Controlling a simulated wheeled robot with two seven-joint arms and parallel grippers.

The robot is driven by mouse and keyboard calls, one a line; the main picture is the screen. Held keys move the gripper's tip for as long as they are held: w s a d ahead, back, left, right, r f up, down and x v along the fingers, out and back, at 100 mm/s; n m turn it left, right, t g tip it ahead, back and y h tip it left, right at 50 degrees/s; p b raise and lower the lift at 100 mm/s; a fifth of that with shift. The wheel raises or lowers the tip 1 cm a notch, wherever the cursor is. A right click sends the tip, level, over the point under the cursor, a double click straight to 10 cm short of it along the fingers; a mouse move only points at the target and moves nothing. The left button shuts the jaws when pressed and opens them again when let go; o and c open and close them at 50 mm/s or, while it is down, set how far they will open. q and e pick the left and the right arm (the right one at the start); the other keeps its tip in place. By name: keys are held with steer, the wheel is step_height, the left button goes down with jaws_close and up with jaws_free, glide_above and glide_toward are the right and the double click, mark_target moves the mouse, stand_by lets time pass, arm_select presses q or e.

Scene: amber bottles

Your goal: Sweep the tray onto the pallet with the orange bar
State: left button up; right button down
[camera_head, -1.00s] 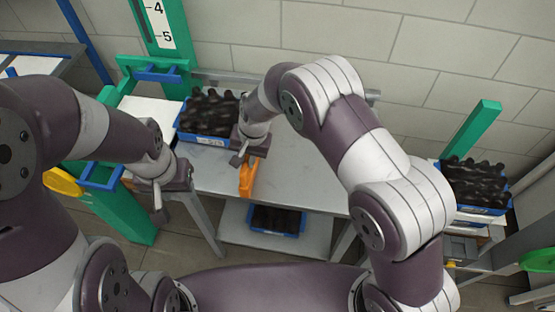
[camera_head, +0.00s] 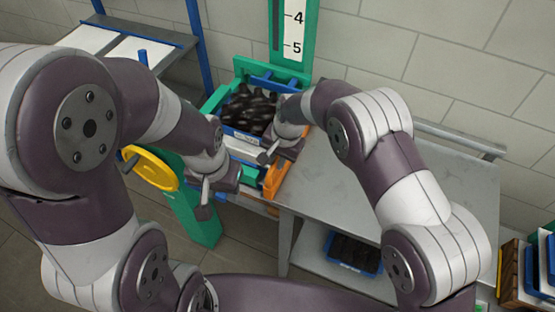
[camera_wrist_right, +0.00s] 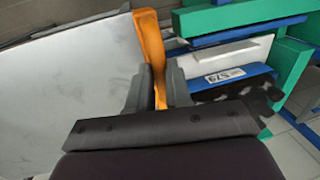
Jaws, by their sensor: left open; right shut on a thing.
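The blue tray (camera_head: 242,136) is full of dark bottles (camera_head: 250,105) and carries a white label. It sits in the green frame, left of the table, over a white slab (camera_head: 243,151) that appears to be the pallet. My right gripper (camera_head: 270,160) is shut on the orange bar (camera_head: 274,181), at the table's left edge beside the tray. The right wrist view shows the bar (camera_wrist_right: 151,45) between the fingers (camera_wrist_right: 158,90), with the labelled tray wall (camera_wrist_right: 232,82) to its right. My left gripper (camera_head: 206,194) is open and empty, lower left of the tray.
The grey table (camera_head: 370,180) is bare on top. Another blue tray of bottles (camera_head: 352,254) is on its lower shelf. A green post (camera_head: 294,30) with numbers stands behind the tray. A yellow ring (camera_head: 150,168) is near my left arm. Shelving (camera_head: 130,45) stands at back left.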

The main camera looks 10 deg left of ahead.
steer(key=shift+w+a+r, duration=0.1)
steer(key=shift+w+a, duration=0.05)
steer(key=shift+a, duration=0.05)
arm_select(q)
steer(key=shift+a, duration=0.1)
arm_select(e)
steer(key=shift+r, duration=0.1)
steer(key=c, duration=1.1)
jaws_free()
steer(key=shift+o, duration=0.2)
steer(key=shift+w+a+f, duration=0.2)
steer(key=shift+f, duration=0.05)
arm_select(q)
steer(key=f+b, duration=0.2)
steer(key=shift+w+a+f+b, duration=0.1)
steer(key=shift+w+f+b, duration=0.1)
steer(key=shift+f+b, duration=0.15)
arm_select(e)
step_height(320, 180, up, 12)
steer(key=d, duration=0.2)
steer(key=shift+s+d+r, duration=0.2)
steer(key=shift+s+r, duration=0.05)
steer(key=shift+s, duration=0.05)
